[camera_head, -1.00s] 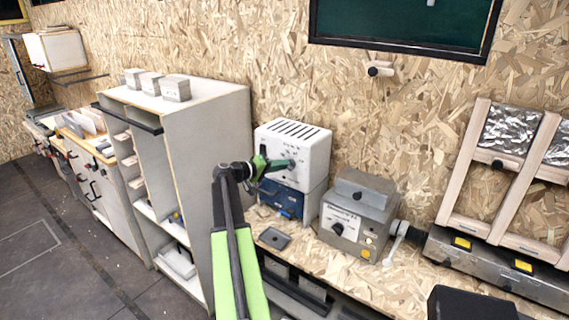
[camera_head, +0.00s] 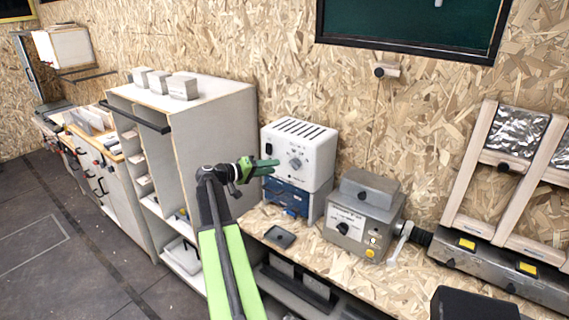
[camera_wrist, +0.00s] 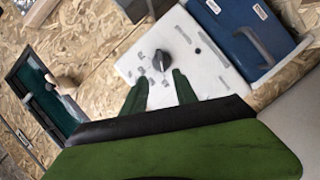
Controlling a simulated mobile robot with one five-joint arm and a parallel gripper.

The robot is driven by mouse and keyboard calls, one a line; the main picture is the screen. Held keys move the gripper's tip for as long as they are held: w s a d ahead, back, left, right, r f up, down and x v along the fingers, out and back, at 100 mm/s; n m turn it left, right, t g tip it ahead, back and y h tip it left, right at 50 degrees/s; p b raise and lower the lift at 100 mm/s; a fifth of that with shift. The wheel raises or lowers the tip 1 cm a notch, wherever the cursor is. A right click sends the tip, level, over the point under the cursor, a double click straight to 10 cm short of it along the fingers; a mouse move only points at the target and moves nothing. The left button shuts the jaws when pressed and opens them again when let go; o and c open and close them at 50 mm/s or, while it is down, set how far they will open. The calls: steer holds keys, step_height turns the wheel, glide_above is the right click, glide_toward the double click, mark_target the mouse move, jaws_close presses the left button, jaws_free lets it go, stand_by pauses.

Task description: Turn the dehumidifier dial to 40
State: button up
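The dehumidifier is a white box (camera_head: 318,154) with dark vent slots on top, standing on a blue case. Its dial (camera_head: 295,163) is a dark round knob on the front face, with small marks around it that are too small to read. The dial also shows in the wrist view (camera_wrist: 161,62), beyond and between my fingertips. My gripper (camera_head: 277,166) is just left of the dial in the head view, apart from it. In the wrist view its two green fingers (camera_wrist: 160,84) are spread with nothing between them.
The blue case (camera_head: 287,196) sits under the white box. A grey device (camera_head: 360,217) with its own black knob stands to the right on the wooden bench. A small dark tray (camera_head: 280,237) lies in front. A tall pale cabinet (camera_head: 215,150) stands close on the left.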

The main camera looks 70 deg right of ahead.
steer(key=p+v, duration=0.1)
steer(key=v, duration=0.8)
steer(key=shift+a, duration=0.15)
steer(key=w+a+n+t+h, duration=0.1)
steer(key=w+a+n+t, duration=0.15)
steer(key=w+a, duration=0.75)
steer(key=w+a+f+n+t+y, duration=0.15)
steer(key=w+a+f, duration=0.3)
steer(key=a, duration=0.45)
steer(key=w+a+f+n+t+y, duration=0.1)
steer(key=w+a+f+n+t, duration=0.15)
steer(key=w+a, duration=0.45)
steer(key=s+a+f+n+y, duration=0.2)
steer(key=a+f+y, duration=0.1)
steer(key=a, duration=0.9)
steer(key=s+a+f+n+t+y, duration=0.1)
steer(key=a+f+y, duration=0.3)
steer(key=a, duration=0.8)
steer(key=s+a+f+n+t+y, duration=0.1)
steer(key=s+a+f+n+y, duration=0.1)
steer(key=a, duration=1)
step_height(320, 180, down, 3)
steer(key=shift+s+a+f+n+y, duration=0.15)
steer(key=shift+s+a+n+y, duration=0.25)
steer(key=shift+y, duration=0.85)
